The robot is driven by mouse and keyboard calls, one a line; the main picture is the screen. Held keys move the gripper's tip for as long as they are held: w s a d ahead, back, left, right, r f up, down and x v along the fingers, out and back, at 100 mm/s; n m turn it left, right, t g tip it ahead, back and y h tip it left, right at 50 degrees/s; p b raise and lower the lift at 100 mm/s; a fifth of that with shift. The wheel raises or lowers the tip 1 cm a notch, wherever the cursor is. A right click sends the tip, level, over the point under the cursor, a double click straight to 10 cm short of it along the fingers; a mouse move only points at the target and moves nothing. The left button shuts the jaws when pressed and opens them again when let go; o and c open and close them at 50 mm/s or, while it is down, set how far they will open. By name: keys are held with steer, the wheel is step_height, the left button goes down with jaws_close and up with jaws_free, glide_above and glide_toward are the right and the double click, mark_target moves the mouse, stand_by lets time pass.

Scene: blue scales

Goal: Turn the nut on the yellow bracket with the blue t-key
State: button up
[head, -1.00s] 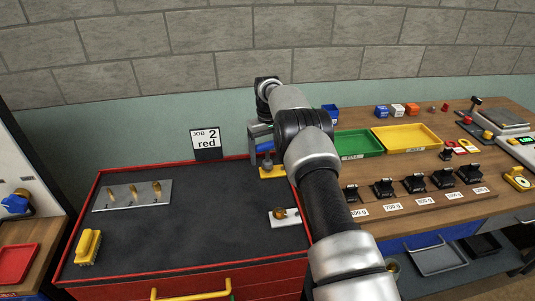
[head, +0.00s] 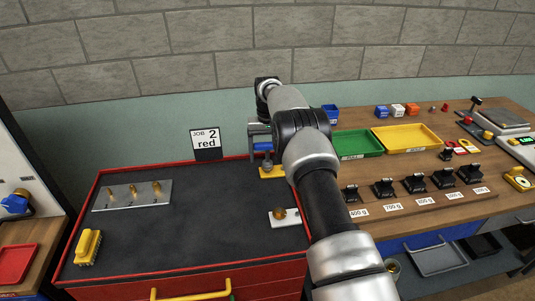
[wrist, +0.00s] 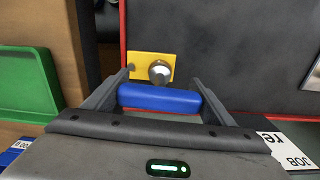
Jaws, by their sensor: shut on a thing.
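The blue t-key (wrist: 160,99) lies with its handle crosswise between the fingers of my gripper (wrist: 160,95), which is shut on it. The yellow bracket (wrist: 140,62) is just beyond the handle in the wrist view. A round silver metal piece (wrist: 160,72) shows over the bracket; I cannot tell whether it is the nut or part of the key. In the head view the yellow bracket (head: 272,172) stands at the back right of the dark bench top, with my gripper (head: 262,142) directly above it. My arm partly hides this spot, and the key's seating is unclear.
A white plate with a brown knob (head: 280,214) lies in front of the bracket. A grey plate with brass pieces (head: 132,196) and a yellow brush (head: 88,247) are at left. A job sign (head: 206,143) stands behind. Green (head: 358,143) and yellow trays (head: 405,138) are at right.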

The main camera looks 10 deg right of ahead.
mark_target(267, 143)
steer(key=shift+s+f, duration=0.15)
steer(key=shift+f, duration=0.1)
steer(key=shift+m, duration=0.9)
steer(key=shift+n, duration=1)
steer(key=shift+r, duration=0.15)
steer(key=shift+r+p, duration=1.9)
steer(key=shift+r, duration=1.2)
